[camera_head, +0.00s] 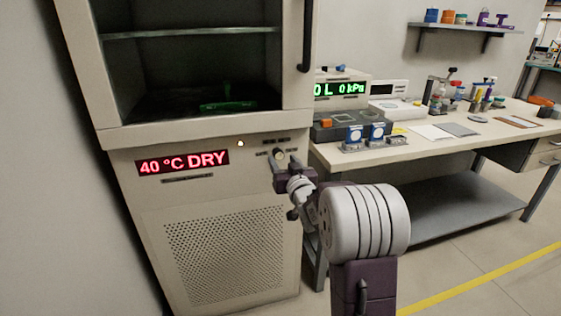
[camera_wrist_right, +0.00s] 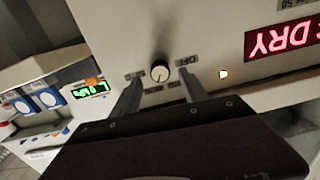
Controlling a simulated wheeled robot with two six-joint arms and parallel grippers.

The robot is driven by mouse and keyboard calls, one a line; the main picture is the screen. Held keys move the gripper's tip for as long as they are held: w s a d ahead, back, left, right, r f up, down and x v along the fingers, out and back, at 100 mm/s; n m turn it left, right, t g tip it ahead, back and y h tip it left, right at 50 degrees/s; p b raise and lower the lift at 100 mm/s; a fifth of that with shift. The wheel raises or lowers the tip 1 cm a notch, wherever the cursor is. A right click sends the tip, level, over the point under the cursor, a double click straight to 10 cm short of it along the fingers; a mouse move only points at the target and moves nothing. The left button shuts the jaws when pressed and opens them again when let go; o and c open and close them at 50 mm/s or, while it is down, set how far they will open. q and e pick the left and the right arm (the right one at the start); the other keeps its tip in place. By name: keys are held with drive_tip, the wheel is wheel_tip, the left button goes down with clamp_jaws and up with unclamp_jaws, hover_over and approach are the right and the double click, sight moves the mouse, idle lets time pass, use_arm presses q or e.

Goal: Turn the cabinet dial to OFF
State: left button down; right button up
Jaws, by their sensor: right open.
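The cabinet (camera_head: 150,195) stands at the left in the head view, with a red "40 °C DRY" display (camera_head: 182,162) on its front panel. The small dial (camera_head: 279,155) is to the right of that display. In the right wrist view, the dial (camera_wrist_right: 160,71) is a round dark knob with a pale face. Small labels surround it; an inverted OFF label (camera_wrist_right: 188,60) is at its upper right. I cannot tell where the dial points. My right gripper (camera_head: 284,168) is open in front of the panel, with its fingers (camera_wrist_right: 160,76) on either side of the dial. My left gripper is not in view.
A small lit lamp (camera_head: 240,143) is on the panel left of the dial. The cabinet's dark handle (camera_head: 306,35) is above. A workbench (camera_head: 420,150) with instruments stands right of the cabinet. The floor (camera_head: 480,270) in front is clear.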

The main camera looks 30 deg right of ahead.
sight(280, 155)
drive_tip(key=shift+x, duration=1.6)
clamp_jaws()
drive_tip(key=shift+b, duration=0.3)
